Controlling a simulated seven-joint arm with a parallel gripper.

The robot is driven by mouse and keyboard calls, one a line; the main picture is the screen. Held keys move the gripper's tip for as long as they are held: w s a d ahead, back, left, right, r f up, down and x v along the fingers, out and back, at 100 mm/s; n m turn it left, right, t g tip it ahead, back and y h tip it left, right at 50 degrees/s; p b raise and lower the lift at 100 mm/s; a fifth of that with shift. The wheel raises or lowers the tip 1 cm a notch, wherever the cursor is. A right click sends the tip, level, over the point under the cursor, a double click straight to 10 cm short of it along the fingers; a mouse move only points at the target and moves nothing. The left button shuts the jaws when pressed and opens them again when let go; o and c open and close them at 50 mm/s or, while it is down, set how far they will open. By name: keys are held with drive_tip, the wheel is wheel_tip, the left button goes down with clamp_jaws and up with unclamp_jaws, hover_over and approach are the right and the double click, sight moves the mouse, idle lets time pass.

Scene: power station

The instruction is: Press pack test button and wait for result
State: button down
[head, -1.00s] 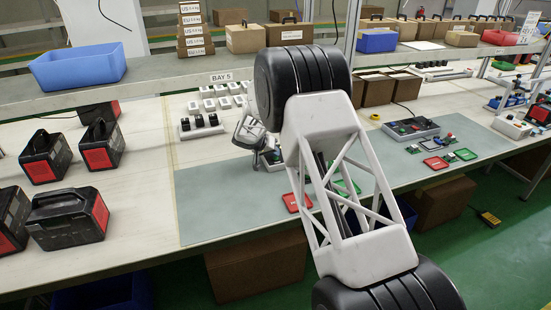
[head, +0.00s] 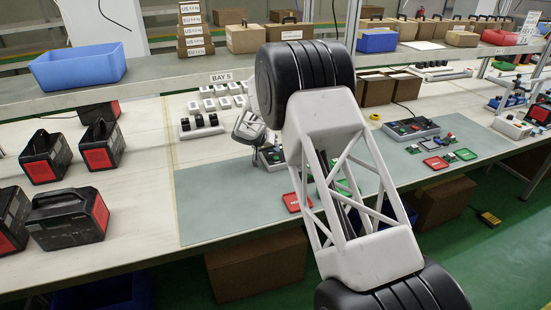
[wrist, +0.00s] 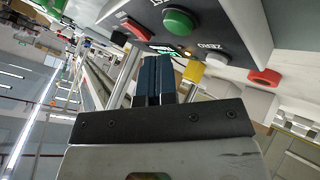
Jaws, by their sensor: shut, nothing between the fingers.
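A grey test box (wrist: 225,25) fills the upper part of the wrist view. It carries a green button (wrist: 179,22), a red button (wrist: 135,29) and a white button (wrist: 216,59) marked ZERO. A small lit display (wrist: 165,48) sits near the green button. My gripper (wrist: 156,60) is shut and empty, its dark blue fingertips close below the display and buttons in the picture. I cannot tell whether they touch. In the head view the box (head: 272,158) is partly hidden by my arm, and my gripper's hand is just left of it.
Red (head: 297,202) and green trays lie on the grey-green mat (head: 215,210). Another button box (head: 411,127) stands to the right. Black packs with red ends (head: 68,218) stand at left. A shelf with a blue bin (head: 78,66) runs above the bench. The mat's front left is clear.

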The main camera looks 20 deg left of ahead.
sight(276, 157)
drive_tip(key=shift+r, duration=2.25)
drive_tip(key=shift+d+r, duration=0.4)
drive_tip(key=s+d+r+g, duration=0.1)
drive_tip(key=s+d+r, duration=0.3)
drive_tip(key=d+r, duration=0.5)
drive_tip(key=s+d+r+m+g, duration=0.1)
drive_tip(key=s+d+r+g, duration=0.3)
drive_tip(key=d, duration=1)
drive_tip(key=s+d+r+t, duration=0.1)
drive_tip(key=s+d+r, duration=0.2)
drive_tip(key=d+r, duration=0.65)
drive_tip(key=s+d+r+m+g+y, duration=0.1)
drive_tip(key=s+d+r, duration=0.1)
drive_tip(key=s+d, duration=0.55)
drive_tip(key=s+d+r+y, duration=0.1)
drive_tip(key=s+d+r, duration=0.1)
drive_tip(key=s+d, duration=0.6)
drive_tip(key=s+d+f+y, duration=0.1)
drive_tip(key=s+d, duration=0.3)
drive_tip(key=s, duration=0.6)
drive_tip(key=s+d+f+y, duration=0.1)
drive_tip(key=s+d, duration=0.4)
drive_tip(key=s, duration=0.5)
drive_tip(key=s+d+f, duration=0.1)
drive_tip(key=s+d, duration=0.4)
drive_tip(key=s, duration=0.5)
drive_tip(key=shift+f+m+y, duration=0.3)
drive_tip(key=shift+f+y, duration=0.05)
drive_tip(key=shift+y, duration=0.05)
